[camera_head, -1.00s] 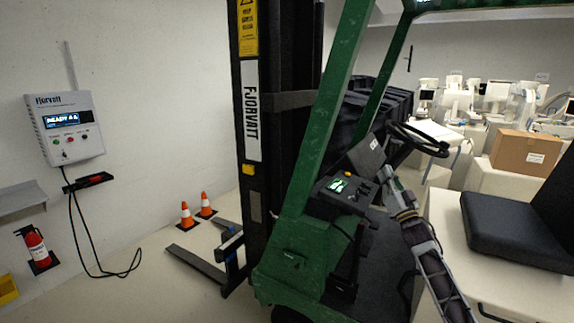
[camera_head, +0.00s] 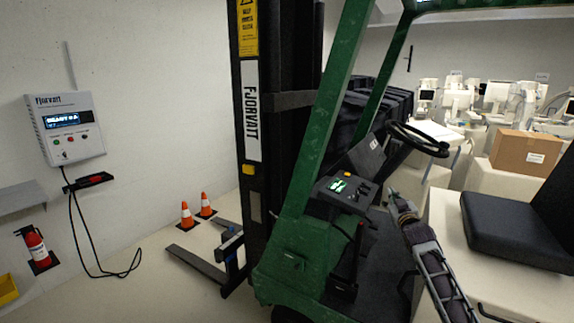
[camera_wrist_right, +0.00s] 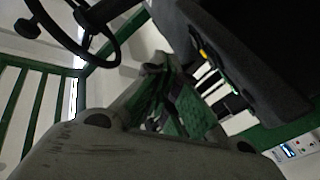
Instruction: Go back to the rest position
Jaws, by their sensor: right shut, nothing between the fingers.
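My right arm rises from the lower right in the head view. Its gripper (camera_head: 395,194) is shut and empty, in the open cab just right of the forklift's dashboard (camera_head: 342,190) and below the steering wheel (camera_head: 418,139). In the right wrist view the shut gripper (camera_wrist_right: 155,68) points up, with the steering wheel (camera_wrist_right: 75,25) at upper left and the dark underside of the dashboard (camera_wrist_right: 250,65) at right. My left gripper is out of view.
The green forklift post (camera_head: 322,130) and black mast (camera_head: 283,100) stand left of my arm. A black seat (camera_head: 520,225) and cardboard box (camera_head: 525,152) are at right. A wall charger (camera_head: 66,128), extinguisher (camera_head: 37,247) and orange cones (camera_head: 186,214) are far left.

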